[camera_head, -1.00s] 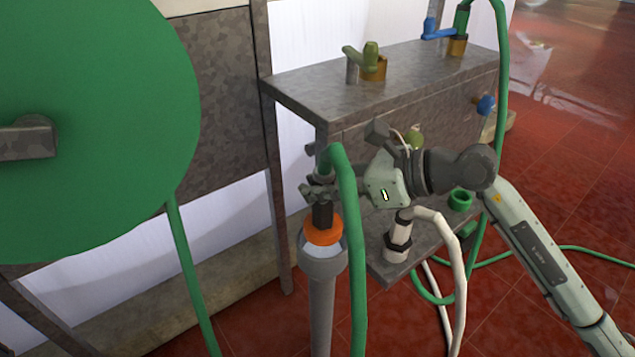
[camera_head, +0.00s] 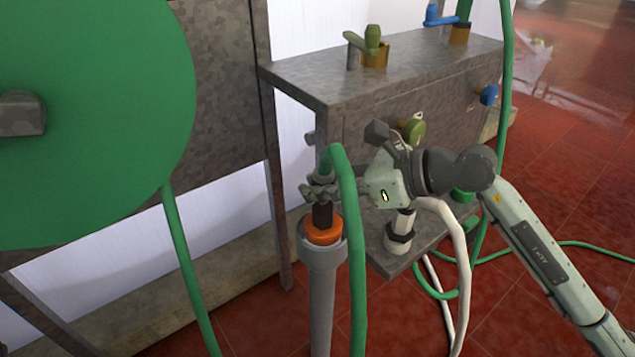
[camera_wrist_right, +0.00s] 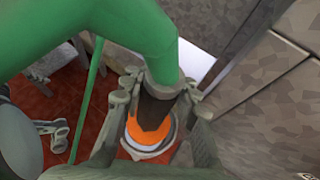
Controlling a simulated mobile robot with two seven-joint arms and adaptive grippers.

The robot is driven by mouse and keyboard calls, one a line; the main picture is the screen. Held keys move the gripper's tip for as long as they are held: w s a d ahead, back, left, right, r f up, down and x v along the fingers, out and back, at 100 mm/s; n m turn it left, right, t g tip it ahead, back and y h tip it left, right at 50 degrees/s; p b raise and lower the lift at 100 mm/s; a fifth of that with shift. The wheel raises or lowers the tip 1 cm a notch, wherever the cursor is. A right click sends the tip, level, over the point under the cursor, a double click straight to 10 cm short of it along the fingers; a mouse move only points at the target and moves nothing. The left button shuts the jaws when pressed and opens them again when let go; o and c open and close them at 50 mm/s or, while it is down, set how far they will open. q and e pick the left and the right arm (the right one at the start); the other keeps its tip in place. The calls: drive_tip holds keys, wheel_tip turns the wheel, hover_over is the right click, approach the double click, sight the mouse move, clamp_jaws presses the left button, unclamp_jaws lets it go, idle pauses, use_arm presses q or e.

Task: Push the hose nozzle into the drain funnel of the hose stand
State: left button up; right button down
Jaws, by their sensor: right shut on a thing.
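The hose nozzle (camera_head: 322,214) is black with an orange collar and sits at the end of a green hose (camera_head: 352,235). It points down, upright. My right gripper (camera_head: 321,190) is shut on it just below the hose end. The orange collar sits inside the mouth of the grey drain funnel (camera_head: 318,262), on top of a grey upright pipe. In the right wrist view the nozzle (camera_wrist_right: 155,108) is between the fingers, and the funnel's pale rim (camera_wrist_right: 148,152) surrounds the orange collar. How deep the tip goes is hidden. My left gripper is not in view.
A big green hose reel (camera_head: 100,120) is at left. Behind my gripper stands a grey metal stand (camera_head: 400,72) with an olive tap (camera_head: 413,130) and a blue tap (camera_head: 488,94). A white hose fitting (camera_head: 401,225) stands on its lower shelf, close to my wrist.

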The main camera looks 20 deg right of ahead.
sight(317, 205)
drive_tip(key=shift+f+b, duration=1.55)
drive_tip(key=shift+f, duration=0.3)
drive_tip(key=shift+f+b, duration=0.35)
drive_tip(key=c, duration=1.1)
unclamp_jaws()
drive_tip(key=shift+o, duration=0.2)
drive_tip(key=v, duration=1.2)
